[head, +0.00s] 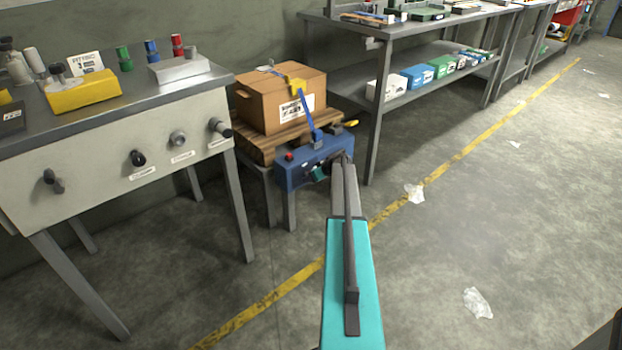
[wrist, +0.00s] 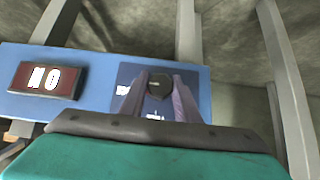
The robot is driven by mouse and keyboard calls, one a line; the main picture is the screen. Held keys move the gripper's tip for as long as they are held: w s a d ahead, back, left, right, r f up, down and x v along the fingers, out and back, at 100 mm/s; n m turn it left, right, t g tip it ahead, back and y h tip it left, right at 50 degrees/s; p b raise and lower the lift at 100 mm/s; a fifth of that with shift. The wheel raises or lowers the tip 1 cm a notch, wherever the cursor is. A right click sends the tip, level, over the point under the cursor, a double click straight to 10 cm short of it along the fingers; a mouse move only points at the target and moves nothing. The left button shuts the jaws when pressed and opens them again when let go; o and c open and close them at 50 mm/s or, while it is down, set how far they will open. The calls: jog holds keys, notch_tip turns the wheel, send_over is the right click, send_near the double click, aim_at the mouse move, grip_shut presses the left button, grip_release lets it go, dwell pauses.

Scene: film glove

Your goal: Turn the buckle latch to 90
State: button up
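A blue box (head: 300,172) with a red button (head: 289,156) and a teal part (head: 319,174) sits at the front of a low wooden stand. A blue strap (head: 306,114) with a yellow piece runs from it up over a carton. My gripper (head: 346,163) reaches the box's right end. In the wrist view, my gripper's two fingers (wrist: 161,92) stand apart, one on each side of a dark round knob (wrist: 160,84) on the blue panel (wrist: 108,68). I cannot tell whether they press on it. I cannot make out which part is the buckle latch, or its angle.
The carton (head: 265,104) sits on the wooden stand (head: 250,145) behind the box. A bench (head: 75,150) with knobs is at left, and a long workbench (head: 420,30) is behind. The floor at right is clear except for scraps (head: 478,303).

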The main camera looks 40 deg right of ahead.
jog(key=o, duration=0.4)
jog(key=shift+d, duration=0.1)
jog(key=shift+r, duration=0.1)
jog(key=p+v, duration=0.2)
jog(key=v, duration=1.1)
jog(key=shift+s+r, duration=0.2)
jog(key=shift+s, duration=0.1)
